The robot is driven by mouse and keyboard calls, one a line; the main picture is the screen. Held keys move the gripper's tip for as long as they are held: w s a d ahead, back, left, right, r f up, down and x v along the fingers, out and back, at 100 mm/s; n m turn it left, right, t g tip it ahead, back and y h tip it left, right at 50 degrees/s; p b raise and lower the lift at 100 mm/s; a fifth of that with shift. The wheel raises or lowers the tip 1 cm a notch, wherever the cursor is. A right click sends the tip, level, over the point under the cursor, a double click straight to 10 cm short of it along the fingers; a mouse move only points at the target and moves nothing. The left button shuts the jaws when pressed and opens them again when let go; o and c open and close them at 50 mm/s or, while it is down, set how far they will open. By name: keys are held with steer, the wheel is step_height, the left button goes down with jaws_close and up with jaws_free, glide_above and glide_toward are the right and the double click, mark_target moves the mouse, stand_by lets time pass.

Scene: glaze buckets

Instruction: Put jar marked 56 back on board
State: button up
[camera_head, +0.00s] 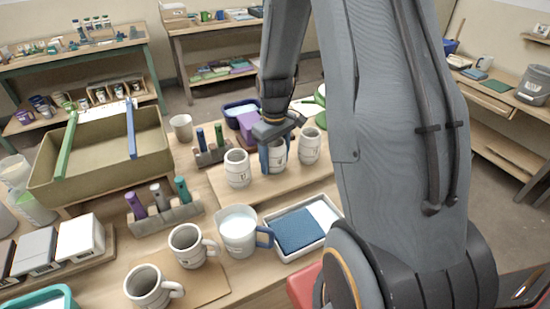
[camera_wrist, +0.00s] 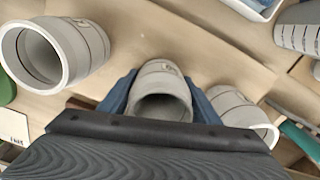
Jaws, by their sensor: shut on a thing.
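My gripper (camera_head: 272,155) has blue fingers and is shut on a pale grey jar (camera_head: 279,153) over the wooden board (camera_head: 262,191). In the wrist view the fingers (camera_wrist: 160,92) lie on both sides of this jar (camera_wrist: 162,78), which looks upright. I cannot tell whether its base touches the board. Two similar jars stand on the board: one to the left (camera_head: 237,170) and one to the right (camera_head: 309,147) of the held jar. They flank it in the wrist view too. No number is readable on any jar, so I cannot confirm which is 56.
In front stand a white measuring jug (camera_head: 237,232), a tray with a blue sponge (camera_head: 297,233), and two handled mugs (camera_head: 188,247) on another board. Marker holders (camera_head: 163,215) and a large basin (camera_head: 105,155) are at left. The board's front part is clear.

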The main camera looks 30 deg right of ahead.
steer(key=shift+f, duration=0.1)
steer(key=o, duration=1.3)
step_height(320, 180, up, 12)
steer(key=b, duration=0.2)
steer(key=shift+b, duration=0.3)
steer(key=s+a+f+m, duration=0.1)
steer(key=s+a, duration=0.2)
steer(key=s, duration=0.1)
steer(key=s+a+f+m, duration=0.1)
steer(key=s+a, duration=0.3)
steer(key=s, duration=0.1)
steer(key=s+a+f+m+t, duration=0.1)
steer(key=s+a, duration=0.2)
steer(key=s, duration=0.2)
steer(key=shift+a+f, duration=0.2)
steer(key=shift+f, duration=0.2)
